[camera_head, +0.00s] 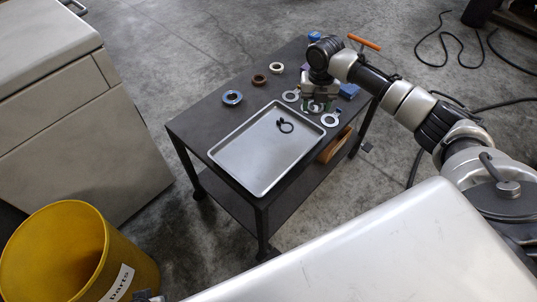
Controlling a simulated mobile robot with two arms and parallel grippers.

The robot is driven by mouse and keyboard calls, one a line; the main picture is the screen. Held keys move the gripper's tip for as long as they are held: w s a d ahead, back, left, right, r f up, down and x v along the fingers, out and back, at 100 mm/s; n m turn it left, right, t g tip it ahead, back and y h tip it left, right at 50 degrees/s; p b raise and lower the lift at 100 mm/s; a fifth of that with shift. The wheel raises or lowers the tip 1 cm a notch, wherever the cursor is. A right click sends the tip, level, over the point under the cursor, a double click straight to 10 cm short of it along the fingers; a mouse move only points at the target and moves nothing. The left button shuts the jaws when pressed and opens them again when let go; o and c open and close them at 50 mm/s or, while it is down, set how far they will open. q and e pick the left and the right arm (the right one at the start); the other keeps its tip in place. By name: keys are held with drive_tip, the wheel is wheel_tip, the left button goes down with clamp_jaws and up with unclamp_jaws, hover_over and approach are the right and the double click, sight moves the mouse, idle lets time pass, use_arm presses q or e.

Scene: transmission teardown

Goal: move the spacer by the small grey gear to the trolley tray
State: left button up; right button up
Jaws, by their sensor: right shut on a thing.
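My right gripper (316,107) points down over the far right of the dark trolley, just beyond the tray's right edge. It is shut on a small part, seemingly the spacer, mostly hidden by the fingers. Pale metal rings lie on either side of it, one to the left (291,96) and one to the right (330,120). I cannot tell which piece is the small grey gear.
On the trolley top (203,116) lie a blue ring (232,98), a brown ring (259,79), a grey ring (276,67) and a blue block (348,90). A yellow bin (125,255) stands at lower left. Most of the tray is bare.

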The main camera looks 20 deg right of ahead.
drive_tip(key=w+d+n+b, duration=0.1)
drive_tip(key=w+d+n, duration=0.1)
drive_tip(key=d+n, duration=0.1)
drive_tip(key=n+b, duration=0.1)
drive_tip(key=b, duration=0.1)
hover_over(294, 147)
wheel_tip(294, 147, down, 6)
drive_tip(key=shift+d+f, duration=0.1)
drive_tip(key=shift+f, duration=0.25)
wheel_tip(294, 147, down, 4)
drive_tip(key=shift+r+b, duration=0.1)
drive_tip(key=shift+b, duration=0.6)
use_arm(q)
drive_tip(key=v, duration=0.9)
drive_tip(key=shift+w+r+t, duration=0.2)
drive_tip(key=shift+w+t, duration=0.05)
drive_tip(key=shift+t, duration=0.15)
drive_tip(key=shift+a, duration=0.1)
use_arm(e)
drive_tip(key=o, duration=1)
drive_tip(key=shift+c, duration=0.2)
